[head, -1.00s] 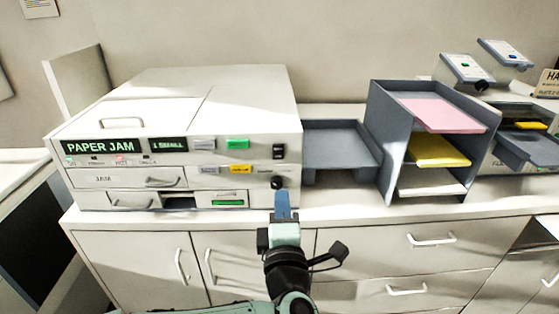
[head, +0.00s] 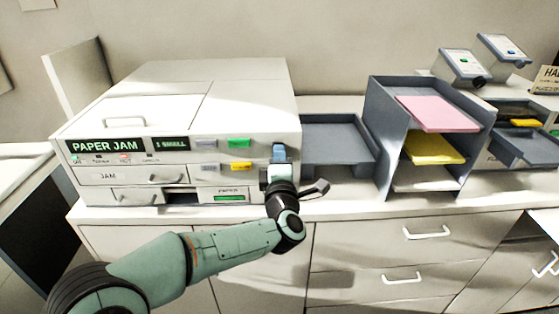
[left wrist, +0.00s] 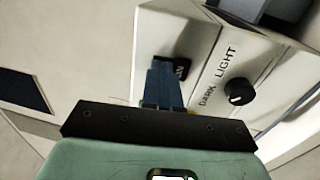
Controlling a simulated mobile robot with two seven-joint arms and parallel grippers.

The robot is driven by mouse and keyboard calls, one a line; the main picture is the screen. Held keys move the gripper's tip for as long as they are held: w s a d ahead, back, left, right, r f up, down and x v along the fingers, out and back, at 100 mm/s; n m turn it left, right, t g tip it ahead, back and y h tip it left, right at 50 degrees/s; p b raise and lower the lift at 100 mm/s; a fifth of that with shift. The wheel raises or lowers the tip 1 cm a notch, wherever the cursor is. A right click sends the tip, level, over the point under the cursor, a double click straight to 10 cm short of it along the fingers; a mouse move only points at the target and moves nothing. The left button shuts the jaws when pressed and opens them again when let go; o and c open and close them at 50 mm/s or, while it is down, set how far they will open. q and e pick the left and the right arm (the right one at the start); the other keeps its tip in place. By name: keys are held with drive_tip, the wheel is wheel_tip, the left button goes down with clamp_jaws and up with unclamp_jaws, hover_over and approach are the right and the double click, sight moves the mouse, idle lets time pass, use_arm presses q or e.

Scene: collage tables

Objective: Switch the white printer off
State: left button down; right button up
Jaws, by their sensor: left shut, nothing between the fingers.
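The white printer (head: 180,110) stands on the counter at the left of the head view, with a "PAPER JAM" display (head: 104,146) on its front. My left gripper (head: 278,152) is shut and empty at the right end of the printer's front. In the left wrist view its blue fingertips (left wrist: 162,82) are at the black power switch (left wrist: 182,68), which they partly cover; I cannot tell whether they touch it. The switch is hidden behind the gripper in the head view. A dark dial (left wrist: 238,91) marked "LIGHT" and "DARK" is beside it. My right gripper is not in view.
A grey side tray (head: 335,140) sticks out right of the printer. A grey shelf stack (head: 385,150) with pink, yellow and white paper stands further right. Green (head: 239,143) and yellow (head: 240,166) buttons are left of the gripper. Drawers with handles (head: 427,232) are below the counter.

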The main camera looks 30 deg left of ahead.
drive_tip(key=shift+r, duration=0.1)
use_arm(q)
drive_tip(key=s+d+g+b, duration=0.1)
drive_tip(key=s+d, duration=0.5)
drive_tip(key=s, duration=0.5)
drive_tip(key=shift+s+d+h, duration=0.15)
drive_tip(key=shift+d+h, duration=0.15)
drive_tip(key=shift+d, duration=0.1)
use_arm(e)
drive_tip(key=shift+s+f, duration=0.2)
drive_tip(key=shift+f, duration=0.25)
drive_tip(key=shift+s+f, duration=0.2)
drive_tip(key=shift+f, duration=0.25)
